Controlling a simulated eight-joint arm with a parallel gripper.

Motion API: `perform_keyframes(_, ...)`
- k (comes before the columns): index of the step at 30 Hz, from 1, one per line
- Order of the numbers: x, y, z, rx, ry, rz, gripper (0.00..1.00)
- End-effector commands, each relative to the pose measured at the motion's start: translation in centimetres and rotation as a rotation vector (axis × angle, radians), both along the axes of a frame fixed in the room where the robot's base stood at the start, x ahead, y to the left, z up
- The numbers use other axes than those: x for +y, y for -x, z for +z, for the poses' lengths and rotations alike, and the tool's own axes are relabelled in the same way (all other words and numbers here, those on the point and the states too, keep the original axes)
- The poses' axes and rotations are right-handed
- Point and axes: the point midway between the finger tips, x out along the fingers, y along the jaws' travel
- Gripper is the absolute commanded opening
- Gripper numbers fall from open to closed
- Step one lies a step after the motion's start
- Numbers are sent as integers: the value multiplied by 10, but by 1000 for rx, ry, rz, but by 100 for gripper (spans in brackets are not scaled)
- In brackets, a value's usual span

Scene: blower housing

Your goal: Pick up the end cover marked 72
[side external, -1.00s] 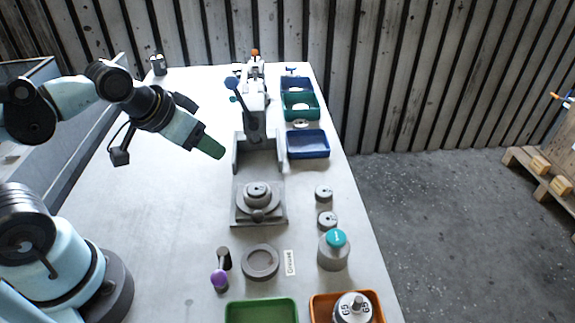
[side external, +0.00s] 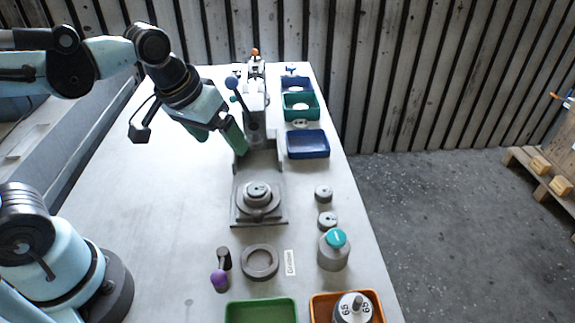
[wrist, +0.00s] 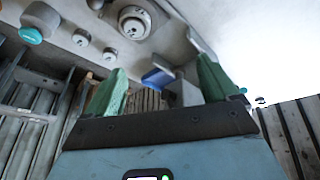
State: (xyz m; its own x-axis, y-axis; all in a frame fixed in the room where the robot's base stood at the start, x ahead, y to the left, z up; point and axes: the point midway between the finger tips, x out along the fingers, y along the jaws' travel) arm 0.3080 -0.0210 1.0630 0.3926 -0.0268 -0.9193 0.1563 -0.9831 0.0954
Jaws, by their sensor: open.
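A round grey part (side external: 257,194) sits on the press base. My gripper (side external: 238,148), with green fingers, is over the press frame, apart from both covers. In the wrist view my gripper (wrist: 160,66) is open, with nothing held between its fingers.
Blue (side external: 308,145) and green (side external: 300,107) bins line the right side. A teal-capped cylinder (side external: 334,252), a grey ring (side external: 260,262), a purple-ended tool (side external: 219,279), a green tray (side external: 261,309) and an orange tray (side external: 378,305) are in front. The press lever (side external: 237,92) rises near my gripper.

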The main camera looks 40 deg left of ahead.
Motion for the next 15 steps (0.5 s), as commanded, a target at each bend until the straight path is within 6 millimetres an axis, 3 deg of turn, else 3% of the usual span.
perform_keyframes(9,-35,-30,4,299,50,226,87)
perform_keyframes(15,-46,-37,1,392,42,311,87)
